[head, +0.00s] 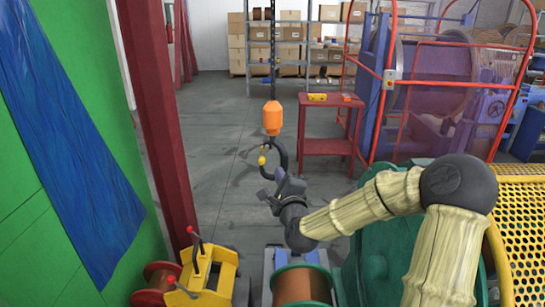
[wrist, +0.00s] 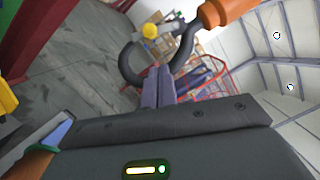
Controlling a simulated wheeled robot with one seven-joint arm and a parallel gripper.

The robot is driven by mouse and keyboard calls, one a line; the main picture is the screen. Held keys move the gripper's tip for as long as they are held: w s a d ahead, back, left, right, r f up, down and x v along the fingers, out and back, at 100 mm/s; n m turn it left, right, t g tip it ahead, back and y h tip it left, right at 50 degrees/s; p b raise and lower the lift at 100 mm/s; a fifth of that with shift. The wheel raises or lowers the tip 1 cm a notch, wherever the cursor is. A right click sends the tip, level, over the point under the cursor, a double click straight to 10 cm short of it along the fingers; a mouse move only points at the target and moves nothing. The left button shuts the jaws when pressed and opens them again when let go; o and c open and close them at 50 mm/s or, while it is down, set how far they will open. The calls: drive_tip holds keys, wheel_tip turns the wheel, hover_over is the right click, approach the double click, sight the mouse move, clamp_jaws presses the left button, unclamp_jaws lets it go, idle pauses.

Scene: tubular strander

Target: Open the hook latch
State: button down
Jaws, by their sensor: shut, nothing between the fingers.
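The dark hook (head: 283,155) hangs below an orange block (head: 272,118) on a chain, in front of my arm in the head view. In the wrist view the hook (wrist: 128,62) curves at upper centre beneath the orange block (wrist: 225,8). The latch shows a yellow knob (head: 262,160) at the hook's mouth, also seen in the wrist view as a yellow knob (wrist: 150,31). My gripper (head: 279,178) is shut and empty, close to the hook's lower curve. Its fingertips (wrist: 158,70) overlap the hook in the wrist view; I cannot tell whether they touch it.
A red table (head: 328,145) stands behind the hook, and a red-framed guard (head: 440,85) is at right. A red post (head: 155,100) rises at left. A yellow device (head: 205,275) and copper reel (head: 302,285) are below. The grey floor around the hook is clear.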

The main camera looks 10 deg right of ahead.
sight(262, 156)
drive_tip(key=shift+w, duration=0.15)
drive_tip(key=w+p, duration=0.1)
drive_tip(key=w, duration=0.2)
drive_tip(key=w+p, duration=0.1)
drive_tip(key=w, duration=0.2)
drive_tip(key=w+r+p, duration=0.1)
drive_tip(key=w, duration=0.2)
drive_tip(key=shift+a, duration=0.2)
drive_tip(key=shift+w+f, duration=0.1)
drive_tip(key=shift+w, duration=0.25)
drive_tip(key=shift+f, duration=0.1)
drive_tip(key=m+b, duration=0.1)
drive_tip(key=b, duration=0.1)
drive_tip(key=a+m+b, duration=0.1)
drive_tip(key=b, duration=0.1)
drive_tip(key=m+h+b, duration=0.1)
drive_tip(key=m+b, duration=0.1)
drive_tip(key=shift+w+a+f+t, duration=0.15)
drive_tip(key=shift+a+f+t, duration=0.1)
drive_tip(key=shift+t, duration=0.15)
drive_tip(key=shift+a+r+m+b, duration=0.15)
drive_tip(key=shift+r+m+b, duration=0.1)
drive_tip(key=shift+m+b, duration=0.15)
